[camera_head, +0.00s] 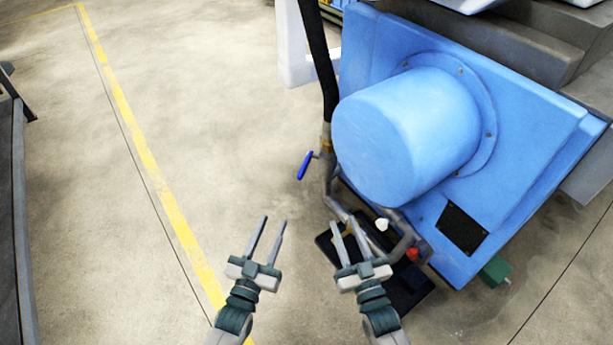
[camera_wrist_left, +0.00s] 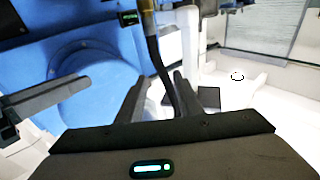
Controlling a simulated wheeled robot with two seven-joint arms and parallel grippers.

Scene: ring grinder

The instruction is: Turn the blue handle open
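The blue handle (camera_head: 305,165) is a small lever on a grey pipe at the left side of the blue machine. It stands tilted, its upper end near the pipe. My left gripper (camera_head: 275,220) is below and slightly left of the handle in the head view, apart from it, with its fingers spread and empty. It also shows in the left wrist view (camera_wrist_left: 158,90), where I cannot make out the handle. My right gripper (camera_head: 342,221) is to the right, its fingers apart and empty, in front of the pipes.
The blue machine housing (camera_head: 525,140) with its large round cover (camera_head: 400,135) fills the upper right. A black hose (camera_head: 319,60) runs down to the pipe. A red knob (camera_head: 412,254) and a dark tray (camera_head: 405,290) are low by the machine.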

